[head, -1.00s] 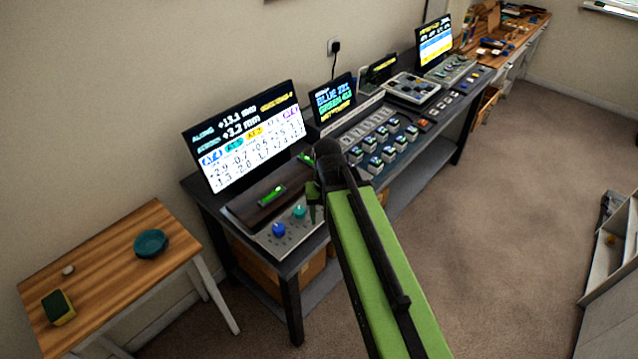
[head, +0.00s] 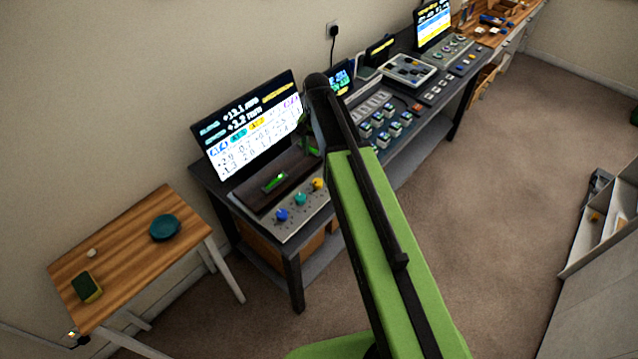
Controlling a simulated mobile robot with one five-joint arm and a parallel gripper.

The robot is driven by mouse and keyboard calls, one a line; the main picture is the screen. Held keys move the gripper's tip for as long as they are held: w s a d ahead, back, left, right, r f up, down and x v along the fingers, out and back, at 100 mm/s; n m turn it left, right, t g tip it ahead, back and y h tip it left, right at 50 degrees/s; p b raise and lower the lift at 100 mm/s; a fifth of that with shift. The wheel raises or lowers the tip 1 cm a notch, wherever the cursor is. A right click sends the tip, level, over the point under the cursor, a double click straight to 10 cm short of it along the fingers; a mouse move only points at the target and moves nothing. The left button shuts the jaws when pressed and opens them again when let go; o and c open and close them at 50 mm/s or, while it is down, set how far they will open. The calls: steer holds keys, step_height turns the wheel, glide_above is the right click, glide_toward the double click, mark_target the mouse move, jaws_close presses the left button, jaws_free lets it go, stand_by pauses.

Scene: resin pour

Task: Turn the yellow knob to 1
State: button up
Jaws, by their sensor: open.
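The yellow knob (head: 318,184) sits on the light grey control panel (head: 283,232) at the near end of the dark bench. It is the rightmost of a row, beside a teal knob (head: 300,199) and a blue knob (head: 282,215). Its pointer and scale marks are too small to read. My gripper (head: 304,124) hangs from the arm's end, above and behind the yellow knob in the picture, in front of the large screen's right edge. It is open and apart from the knob. My arm hides much of the gripper and the panel's right side.
A large screen (head: 250,128) stands behind the panel, with a dark tray holding a green-lit level (head: 275,181) before it. Button blocks (head: 383,139) and more devices line the bench. A wooden side table (head: 130,240) with a teal dish (head: 165,228) stands left.

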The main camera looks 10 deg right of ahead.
mark_target(318, 181)
step_height(318, 181, down, 14)
steer(key=b, duration=1.2)
steer(key=shift+r, duration=0.1)
steer(key=shift+c, duration=0.5)
jaws_close()
steer(key=shift+d, duration=0.15)
